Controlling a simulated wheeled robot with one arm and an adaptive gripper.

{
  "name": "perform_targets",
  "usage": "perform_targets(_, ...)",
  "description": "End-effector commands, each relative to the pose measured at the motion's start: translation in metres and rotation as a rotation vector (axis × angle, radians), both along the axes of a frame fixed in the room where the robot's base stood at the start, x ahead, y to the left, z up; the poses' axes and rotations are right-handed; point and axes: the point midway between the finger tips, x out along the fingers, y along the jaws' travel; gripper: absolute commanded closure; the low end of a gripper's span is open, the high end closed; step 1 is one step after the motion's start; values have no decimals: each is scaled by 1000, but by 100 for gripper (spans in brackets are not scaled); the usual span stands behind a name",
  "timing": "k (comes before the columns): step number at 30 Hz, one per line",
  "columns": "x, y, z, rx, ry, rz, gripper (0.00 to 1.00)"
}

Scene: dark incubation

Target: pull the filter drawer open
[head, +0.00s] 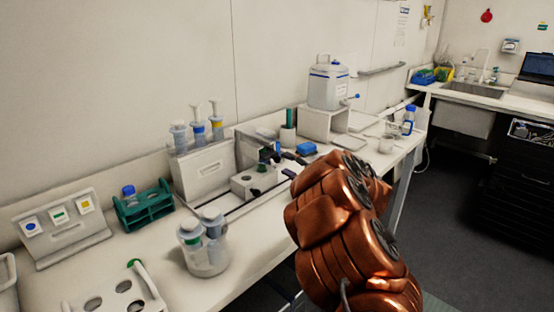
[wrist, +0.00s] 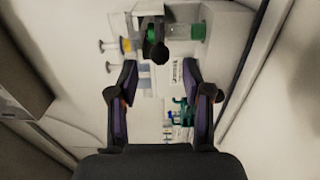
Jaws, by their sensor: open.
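A white boxy unit (head: 208,171) with a slot-like label on its front stands against the wall on the bench. Beside it sits a low white block (head: 242,185) with dark holes and a small black knob (head: 255,192), on dark rails; I take this for the filter drawer, but cannot tell surely how far out it is. In the wrist view a round black knob (wrist: 158,53) shows just beyond my fingertips, with green parts behind it. My gripper (wrist: 160,78) is open and empty, its fingers apart.
A beaker with capped tubes (head: 206,260) and a green rack (head: 145,207) stand left on the bench. Syringe-like filters (head: 198,122) stand on the unit. A white jug (head: 328,85) on a stand is behind. Dark floor (head: 450,205) is clear at right.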

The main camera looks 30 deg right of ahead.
Motion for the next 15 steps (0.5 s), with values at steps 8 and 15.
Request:
perform_targets(8,40,11,2,1,-2,5,51)
perform_targets(15,52,12,0,2,0,-1,51)
